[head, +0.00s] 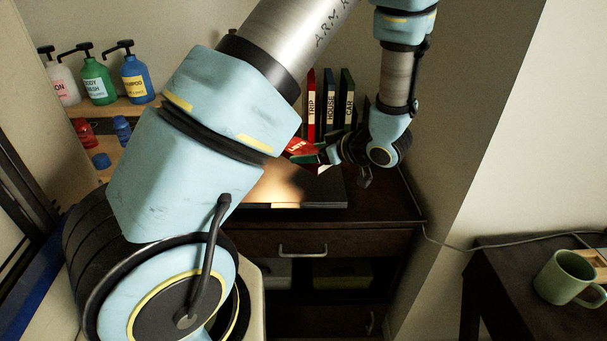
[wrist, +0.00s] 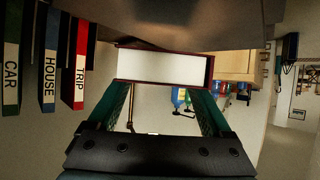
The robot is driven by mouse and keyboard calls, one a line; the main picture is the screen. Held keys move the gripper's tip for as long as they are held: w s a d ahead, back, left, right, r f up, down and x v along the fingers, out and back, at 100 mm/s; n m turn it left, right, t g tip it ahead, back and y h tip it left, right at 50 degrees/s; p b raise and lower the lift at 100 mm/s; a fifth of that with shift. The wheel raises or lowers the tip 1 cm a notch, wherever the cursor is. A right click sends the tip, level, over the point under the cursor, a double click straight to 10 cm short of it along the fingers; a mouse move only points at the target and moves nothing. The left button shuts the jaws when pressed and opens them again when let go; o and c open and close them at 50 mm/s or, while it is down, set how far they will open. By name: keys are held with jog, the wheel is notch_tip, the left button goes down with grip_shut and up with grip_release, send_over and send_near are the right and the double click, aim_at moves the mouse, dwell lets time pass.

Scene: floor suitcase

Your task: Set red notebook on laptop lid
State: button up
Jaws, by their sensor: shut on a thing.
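The red notebook (head: 301,146), with "LISTS" on it, is held in my gripper (head: 326,155) above the closed laptop. In the wrist view the notebook (wrist: 160,67) shows its white page edges and red cover between the two green fingers of my gripper (wrist: 162,92). The notebook appears apart from the laptop. The laptop lid (head: 300,190) is a flat surface with a bright patch, on top of the dark cabinet. My arm hides its left part.
Binders marked TRIP (head: 311,105), HOUSE (head: 330,105) and CAR (head: 347,105) stand upright behind the laptop. Pump bottles (head: 97,80) stand on a shelf at the left. The dark cabinet (head: 350,243) has a drawer. A green mug (head: 565,277) stands on a side table.

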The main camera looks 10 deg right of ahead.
jog(key=shift+f+p, duration=0.35)
jog(key=shift+f, duration=2.65)
jog(key=shift+f, duration=0.15)
jog(key=o, duration=1.2)
jog(key=shift+o, duration=0.2)
